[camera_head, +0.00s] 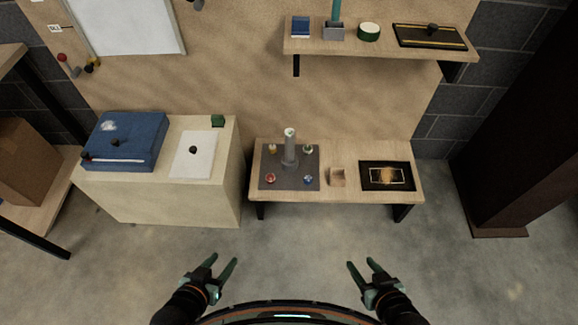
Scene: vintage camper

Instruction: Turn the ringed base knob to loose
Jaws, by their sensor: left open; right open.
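A dark grey square base (290,182) lies on the low wooden bench, with a pale upright post (290,150) near its middle. Small round knobs sit near its corners: a yellowish one (272,149) at back left, a pale green one (308,149) at back right, a red one (270,178) at front left and a blue one (308,179) at front right. They are too small to tell which is ringed or how it is turned. My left gripper (223,259) and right gripper (360,262) are open and empty, in front of the bench, apart from the base.
The low bench (350,197) also holds a small tan box (338,177) and a dark framed panel (388,175). A pale cabinet (215,175) at left carries a blue case (125,140) and a white sheet. A wall shelf (380,48) overhangs the back. The floor in front is clear.

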